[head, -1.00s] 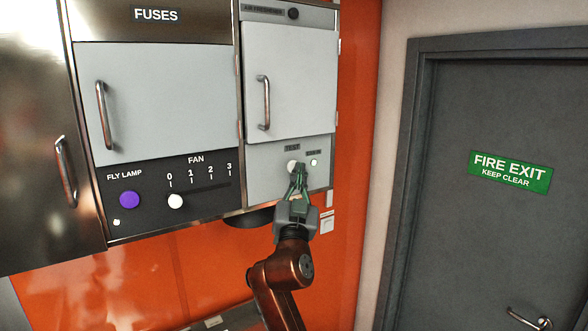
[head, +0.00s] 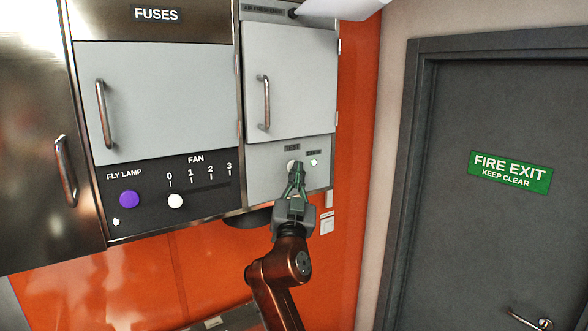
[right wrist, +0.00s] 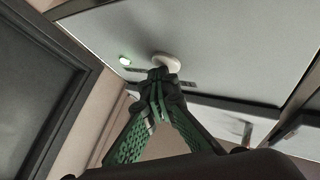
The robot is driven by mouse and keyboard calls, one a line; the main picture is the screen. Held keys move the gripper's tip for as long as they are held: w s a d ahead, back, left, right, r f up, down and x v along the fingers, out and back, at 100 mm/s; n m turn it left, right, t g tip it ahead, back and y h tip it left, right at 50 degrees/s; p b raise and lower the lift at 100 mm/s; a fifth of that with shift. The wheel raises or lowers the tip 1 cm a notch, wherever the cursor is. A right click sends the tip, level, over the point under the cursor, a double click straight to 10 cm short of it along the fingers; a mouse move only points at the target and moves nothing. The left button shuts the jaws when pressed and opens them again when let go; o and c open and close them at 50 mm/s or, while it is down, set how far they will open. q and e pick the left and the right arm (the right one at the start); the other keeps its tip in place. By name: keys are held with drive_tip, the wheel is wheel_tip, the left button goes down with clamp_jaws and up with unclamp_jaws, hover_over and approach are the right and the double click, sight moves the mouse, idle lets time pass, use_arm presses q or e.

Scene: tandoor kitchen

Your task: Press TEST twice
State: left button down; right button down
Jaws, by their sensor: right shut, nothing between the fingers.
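The white round TEST button (head: 292,165) is on the pale panel below the right cabinet door, under a TEST label (head: 292,147). It also shows in the right wrist view (right wrist: 165,62). My right gripper (head: 298,166) is shut and empty, its green fingers pointing up at the button and partly covering it. In the right wrist view the fingertips (right wrist: 161,76) overlap the button's lower edge; I cannot tell whether they touch it. My left gripper is not in view.
A white smooth shape (head: 338,8), unclear what, hangs at the top beside the AIR FRESHENER label (head: 263,11). A purple FLY LAMP button (head: 129,199) and white FAN knob (head: 176,201) are to the left. A grey fire exit door (head: 490,220) is at right.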

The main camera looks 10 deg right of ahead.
drive_tip(key=shift+s, duration=0.1)
drive_tip(key=shift+s+d+f, duration=0.1)
drive_tip(key=shift+s+d, duration=0.15)
drive_tip(key=shift+s, duration=0.45)
drive_tip(key=s, duration=0.1)
drive_tip(key=s+d, duration=0.1)
drive_tip(key=s, duration=0.2)
drive_tip(key=shift+s+d+p, duration=0.35)
drive_tip(key=shift+d, duration=0.05)
idle(1.8)
